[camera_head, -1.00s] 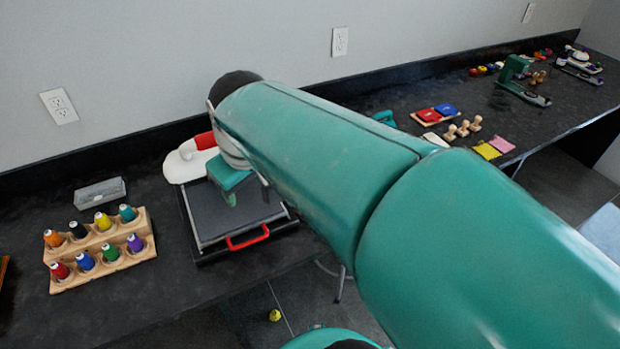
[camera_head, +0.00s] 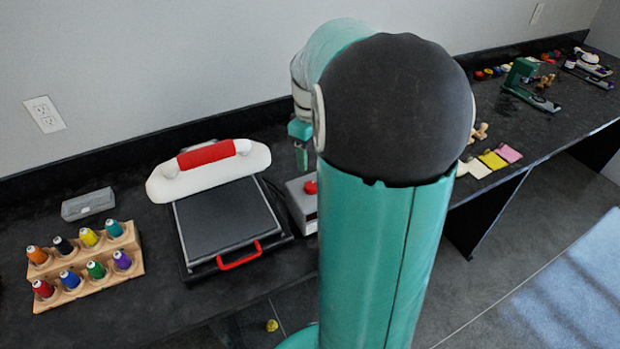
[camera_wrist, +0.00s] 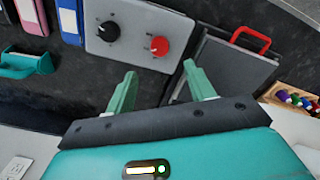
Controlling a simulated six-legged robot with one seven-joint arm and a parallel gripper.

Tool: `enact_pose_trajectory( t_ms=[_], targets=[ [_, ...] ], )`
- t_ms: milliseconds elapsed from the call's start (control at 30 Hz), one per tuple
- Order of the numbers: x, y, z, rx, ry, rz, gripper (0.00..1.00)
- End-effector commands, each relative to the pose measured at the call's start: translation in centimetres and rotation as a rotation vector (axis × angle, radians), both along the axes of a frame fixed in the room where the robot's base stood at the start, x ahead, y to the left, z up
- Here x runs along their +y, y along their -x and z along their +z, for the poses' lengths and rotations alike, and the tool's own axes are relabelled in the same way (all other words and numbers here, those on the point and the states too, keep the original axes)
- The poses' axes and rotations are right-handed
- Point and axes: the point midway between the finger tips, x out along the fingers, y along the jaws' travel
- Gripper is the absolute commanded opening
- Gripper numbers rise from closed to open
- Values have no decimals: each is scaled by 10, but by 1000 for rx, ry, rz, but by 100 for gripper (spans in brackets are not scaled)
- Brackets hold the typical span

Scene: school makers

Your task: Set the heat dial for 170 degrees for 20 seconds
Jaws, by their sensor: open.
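The grey control box (camera_head: 301,207) stands just right of the heat press, partly hidden behind my arm in the head view. It shows fully in the wrist view (camera_wrist: 135,18), with a black dial (camera_wrist: 108,32) and a red dial (camera_wrist: 159,46). The red dial also shows in the head view (camera_head: 310,187). Dial markings are too small to read. The heat press (camera_head: 225,218) has a dark flat plate, a red front handle and a white part with a red grip behind. My gripper (camera_wrist: 160,70) is open and empty, its fingers apart on the box's near side in the wrist view, touching neither dial.
A wooden rack of thread spools (camera_head: 85,268) and a grey box (camera_head: 88,204) stand left of the press. Pink and yellow pads (camera_head: 493,160) and a green device (camera_head: 528,85) lie to the right. The wall runs behind the dark counter.

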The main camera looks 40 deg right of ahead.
Motion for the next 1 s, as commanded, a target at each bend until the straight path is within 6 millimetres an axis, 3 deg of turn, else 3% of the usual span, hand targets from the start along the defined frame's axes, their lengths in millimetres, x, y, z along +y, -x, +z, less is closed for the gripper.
enact_pose_trajectory(
  t_ms=[300, 500, 867, 1000],
  targets=[
    [-2, -1, -64, 2, -1, 0, 54],
    [-4, -2, -91, 1, -1, -1, 54],
    [-4, -3, -98, -1, 1, -1, 54],
    [-4, -2, -98, -1, 1, -1, 30]
  ],
)
